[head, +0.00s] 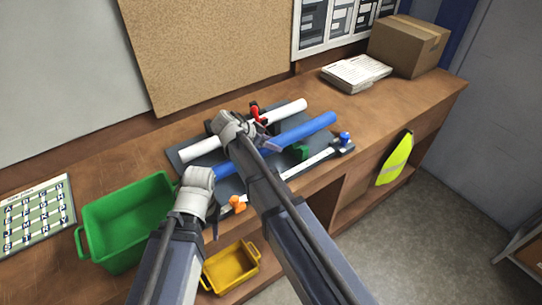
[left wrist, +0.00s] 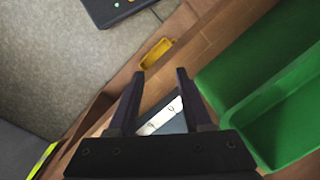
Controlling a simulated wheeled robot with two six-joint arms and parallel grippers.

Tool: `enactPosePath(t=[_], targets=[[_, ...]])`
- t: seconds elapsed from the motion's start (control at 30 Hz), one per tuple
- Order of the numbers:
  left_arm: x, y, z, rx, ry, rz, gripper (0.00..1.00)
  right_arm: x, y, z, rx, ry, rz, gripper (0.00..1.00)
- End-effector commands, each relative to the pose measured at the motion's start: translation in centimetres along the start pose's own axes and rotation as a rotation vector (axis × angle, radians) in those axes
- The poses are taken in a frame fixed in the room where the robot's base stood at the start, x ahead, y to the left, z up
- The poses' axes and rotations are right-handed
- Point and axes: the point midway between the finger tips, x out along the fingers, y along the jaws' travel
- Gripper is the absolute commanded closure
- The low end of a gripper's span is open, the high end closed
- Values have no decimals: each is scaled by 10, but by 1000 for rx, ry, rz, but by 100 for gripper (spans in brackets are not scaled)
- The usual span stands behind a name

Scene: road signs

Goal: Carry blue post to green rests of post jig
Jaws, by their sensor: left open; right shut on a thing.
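The blue post (head: 305,129) lies at a slant over the dark post jig (head: 183,164), partly hidden by my right arm. My left gripper (head: 213,213) is open, at the jig's front left. In the left wrist view its open fingers (left wrist: 154,74) hold nothing; a white piece (left wrist: 160,117) shows beyond and between them.
A white post (head: 285,112) lies along the jig's back, near a red clamp (head: 256,112). A thin white bar runs along the front, with an orange part (head: 237,204) and a blue knob (head: 345,138). A green bin (head: 128,215) stands left, a yellow bin (head: 231,267) below.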

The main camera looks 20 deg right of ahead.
Motion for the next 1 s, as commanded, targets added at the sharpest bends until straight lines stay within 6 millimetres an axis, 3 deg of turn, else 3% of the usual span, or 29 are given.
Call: enactPosePath(t=[0.17,0.43,0.8,0.83,1.0], targets=[[9,1,0,2,0,0,50,6,0,6,0,2,0,100],[38,4,-2,3,0,-1,50,27,0,27,0,2,0,100],[39,4,-2,2,0,-1,50,28,0,27,0,2,0,100],[39,4,-2,2,0,-1,50,28,0,28,0,0,0,40],[38,4,-2,2,0,-1,50,27,0,27,0,0,0,21]])
